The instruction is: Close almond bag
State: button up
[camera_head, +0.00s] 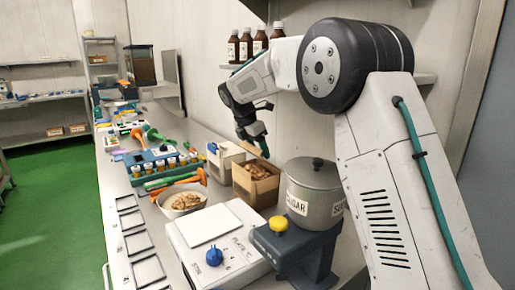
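A brown, open-topped bag or carton (257,187) stands on the bench, with its upper flaps raised. I cannot read a label on it, so I cannot tell for certain that it is the almond bag. A smaller white open-topped container (220,170) stands just behind it to the left. My gripper (256,141) hangs from above over the back of the brown carton, close to its raised flaps. I cannot tell whether it touches them. Its fingers are small and dark here, and their gap is unclear.
A grey pot labelled sugar (314,196) stands right of the carton, on a blue-grey base. A bowl of brown pieces (183,201), a white scale (216,240) and a rack of small jars (162,167) crowd the left. Brown bottles (246,45) line a shelf above.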

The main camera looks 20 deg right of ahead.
grip_shut()
jog(key=shift+s+a+f+t+h, duration=0.2)
jog(key=shift+a+f+h, duration=0.25)
jog(key=shift+h, duration=0.25)
jog(key=shift+s+a+f+t+h, duration=0.2)
jog(key=shift+a+f+h, duration=0.15)
jog(key=shift+a+h, duration=0.3)
jog(key=shift+s+a+f+t+h, duration=0.1)
jog(key=shift+a+f+t+h, duration=0.15)
jog(key=shift+f+h, duration=0.35)
jog(key=shift+s+a+f+t+h, duration=0.15)
jog(key=shift+a+f+h, duration=0.1)
jog(key=shift+f+h, duration=0.4)
jog(key=shift+a+f+t+h, duration=0.2)
jog(key=shift+a+f+h, duration=0.05)
jog(key=shift+f+h, duration=0.35)
grip_release()
jog(key=shift+s, duration=0.1)
